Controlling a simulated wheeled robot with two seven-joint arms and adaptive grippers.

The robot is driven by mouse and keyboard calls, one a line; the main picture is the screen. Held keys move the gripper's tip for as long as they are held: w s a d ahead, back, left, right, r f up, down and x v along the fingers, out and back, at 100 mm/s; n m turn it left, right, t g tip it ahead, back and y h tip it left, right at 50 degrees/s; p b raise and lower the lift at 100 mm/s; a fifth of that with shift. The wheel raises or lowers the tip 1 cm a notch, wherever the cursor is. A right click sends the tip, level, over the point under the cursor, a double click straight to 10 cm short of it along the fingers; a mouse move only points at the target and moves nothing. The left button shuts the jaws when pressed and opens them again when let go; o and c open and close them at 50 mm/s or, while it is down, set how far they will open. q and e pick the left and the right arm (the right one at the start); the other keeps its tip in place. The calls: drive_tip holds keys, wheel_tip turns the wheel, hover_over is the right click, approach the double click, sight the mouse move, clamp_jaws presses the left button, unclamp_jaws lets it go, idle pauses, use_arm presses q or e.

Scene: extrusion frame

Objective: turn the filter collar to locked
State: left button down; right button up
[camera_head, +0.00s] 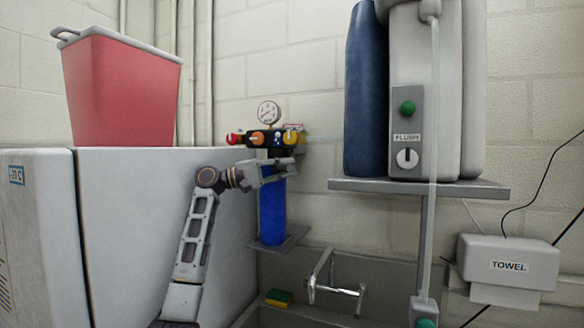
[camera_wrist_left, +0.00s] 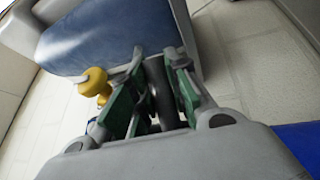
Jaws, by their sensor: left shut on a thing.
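The blue filter housing (camera_head: 272,212) hangs upright below a dark manifold with coloured knobs. My left gripper (camera_head: 284,168) is at the top of the housing, just under the manifold, and covers most of the collar there. In the left wrist view, the left gripper (camera_wrist_left: 155,100) has its green-padded fingers on either side of a dark grey part (camera_wrist_left: 160,90), which seems to be part of the filter collar. It is shut on that part. The collar's lock marks are not readable. My right gripper is not in view.
The manifold (camera_head: 262,138) carries a gauge (camera_head: 268,112) and a yellow knob (camera_head: 291,137). A shelf (camera_head: 460,188) with a dispenser is to the right. A white freezer (camera_head: 130,230) bearing a red bin (camera_head: 120,90) is left. A tap (camera_head: 330,288) and sink are below.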

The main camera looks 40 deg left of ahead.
use_arm(q)
drive_tip(key=shift+s+a+m+g+h, duration=0.15)
drive_tip(key=shift+s+m+g+h, duration=0.25)
drive_tip(key=shift+g+h, duration=0.2)
drive_tip(key=shift+f, duration=0.1)
drive_tip(key=c, duration=1.3)
unclamp_jaws()
drive_tip(key=shift+w, duration=0.1)
